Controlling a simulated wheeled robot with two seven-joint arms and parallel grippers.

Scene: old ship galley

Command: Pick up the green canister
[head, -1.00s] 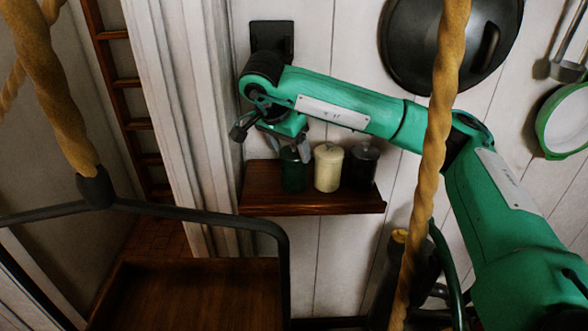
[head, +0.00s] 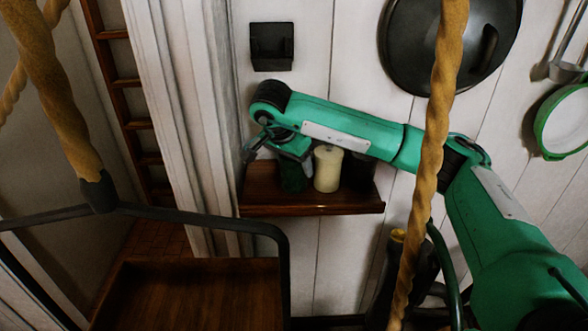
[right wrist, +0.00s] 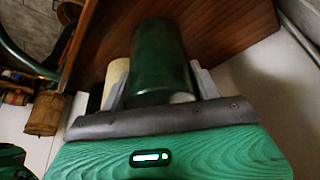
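The dark green canister (head: 293,176) stands at the left end of a small wooden wall shelf, partly hidden by my right gripper (head: 290,168) in the head view. In the right wrist view, the canister (right wrist: 160,62) lies between the two grey fingers of my right gripper (right wrist: 158,85), one on each side. The fingers are spread about as wide as the canister; whether they touch it I cannot tell clearly. My left gripper is not in view.
A cream canister (head: 328,170) stands close to the right of the green one, with a dark canister (head: 358,172) beyond it, partly hidden by my arm. The wooden shelf (head: 310,208) is narrow. A white pillar (head: 180,120) rises left of it. A rope (head: 437,130) hangs in front.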

